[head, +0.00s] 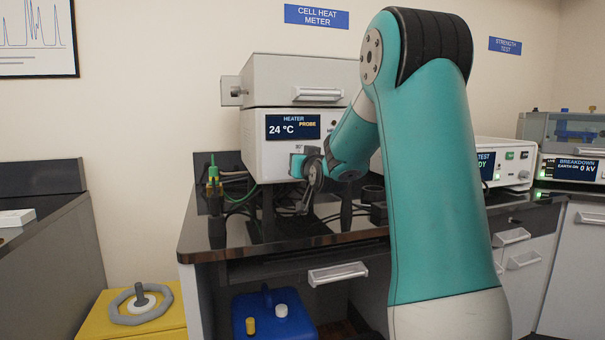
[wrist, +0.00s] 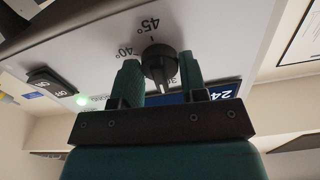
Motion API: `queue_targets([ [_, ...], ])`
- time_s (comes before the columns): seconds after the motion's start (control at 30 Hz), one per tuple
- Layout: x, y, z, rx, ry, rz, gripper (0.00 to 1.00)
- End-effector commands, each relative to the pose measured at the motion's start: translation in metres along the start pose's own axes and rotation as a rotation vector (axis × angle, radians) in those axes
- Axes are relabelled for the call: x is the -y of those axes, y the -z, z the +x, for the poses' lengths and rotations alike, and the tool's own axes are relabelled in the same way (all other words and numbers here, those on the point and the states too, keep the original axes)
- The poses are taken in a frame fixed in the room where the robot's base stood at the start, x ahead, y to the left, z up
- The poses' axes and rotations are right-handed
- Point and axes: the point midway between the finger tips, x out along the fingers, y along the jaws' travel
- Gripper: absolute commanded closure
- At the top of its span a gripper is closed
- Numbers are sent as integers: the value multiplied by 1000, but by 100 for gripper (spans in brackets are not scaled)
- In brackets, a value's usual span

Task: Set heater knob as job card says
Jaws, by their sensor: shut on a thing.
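Other dial marks are partly hidden. My gripper (wrist: 161,78) has one finger on each side of the knob and is shut on it. I cannot clearly read where the knob points. In the head view my gripper (head: 303,170) is at the heater front and hides the knob. I see no readable job card.
A black rocker switch (wrist: 52,85) with ON and OFF labels and a lit green lamp (wrist: 82,101) is beside the dial. A blue can (head: 260,312) stands under the bench.

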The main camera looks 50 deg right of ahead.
Motion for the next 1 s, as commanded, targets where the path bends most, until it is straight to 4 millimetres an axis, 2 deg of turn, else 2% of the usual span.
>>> queue_targets([
  [0.03, 0, -6, 0, 6, 1, -21, 84],
  [0.3, 0, -4, 0, 9, 1, -97, 84],
  [0.77, 0, -3, 0, 9, 1, -111, 84],
  [0.8, 0, -3, 0, 9, 1, -110, 58],
  [0.9, 0, -3, 0, 8, 1, -110, 35],
  [1.0, 0, -2, 0, 6, 0, -110, 35],
])
